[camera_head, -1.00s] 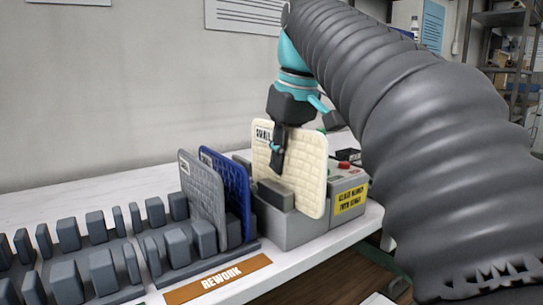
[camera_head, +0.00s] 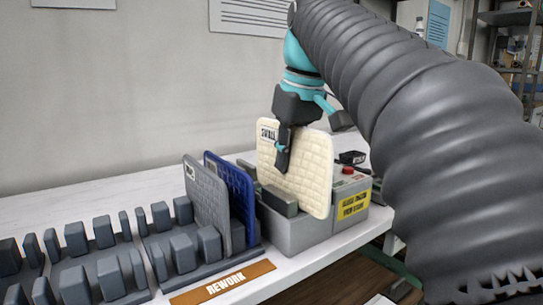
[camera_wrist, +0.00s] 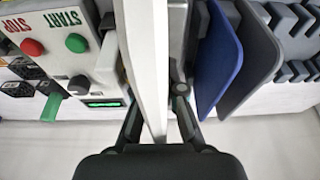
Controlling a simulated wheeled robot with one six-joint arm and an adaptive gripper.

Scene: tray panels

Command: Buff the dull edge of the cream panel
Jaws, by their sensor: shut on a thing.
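The cream panel (camera_head: 309,175), quilted with a dark printed label at its upper left, stands upright at the grey machine (camera_head: 300,234). My gripper (camera_head: 282,163) is shut on its upper part from above. In the wrist view the panel (camera_wrist: 150,60) shows edge-on as a pale strip between my two fingers (camera_wrist: 157,100). In the head view, a dark grey block (camera_head: 280,200) of the machine covers part of the panel's lower left. The panel's lower edge is partly hidden, and I cannot tell whether it touches the machine. I cannot make out the dull edge.
A grey panel (camera_head: 205,200) and a blue panel (camera_head: 238,190) stand in the slotted rack left of the machine, above a REWORK sign (camera_head: 222,283). Several rack slots are empty. Green START (camera_wrist: 76,43) and red STOP (camera_wrist: 31,47) buttons sit beside a lit green display (camera_wrist: 103,104).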

